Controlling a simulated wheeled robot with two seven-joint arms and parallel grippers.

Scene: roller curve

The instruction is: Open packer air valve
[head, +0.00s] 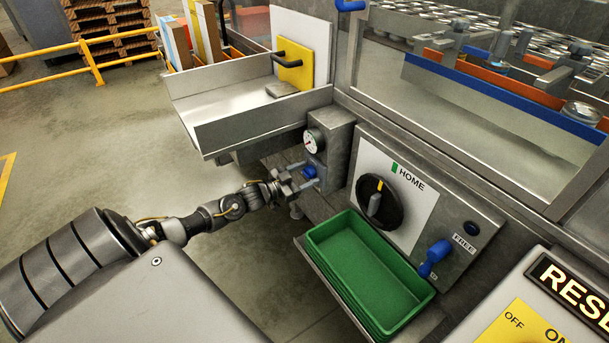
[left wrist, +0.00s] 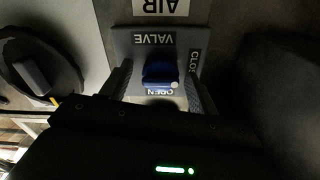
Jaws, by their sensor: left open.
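The air valve is a small blue handle (head: 309,172) on the side of a grey box below a round pressure gauge (head: 314,140). In the left wrist view the blue handle (left wrist: 160,73) sits on a grey plate (left wrist: 196,42) marked VALVE, OPEN and CLO, the rest of that word being cut off. A white AIR label (left wrist: 160,7) is beside the plate. My left gripper (head: 296,182) is open at the valve, with one finger on each side of the handle. Contact with the handle cannot be told. My right gripper is not in view.
A green tray (head: 365,265) stands on a ledge below a panel with a black HOME knob (head: 380,203) and a blue FREE lever (head: 435,257). Open floor lies to the left.

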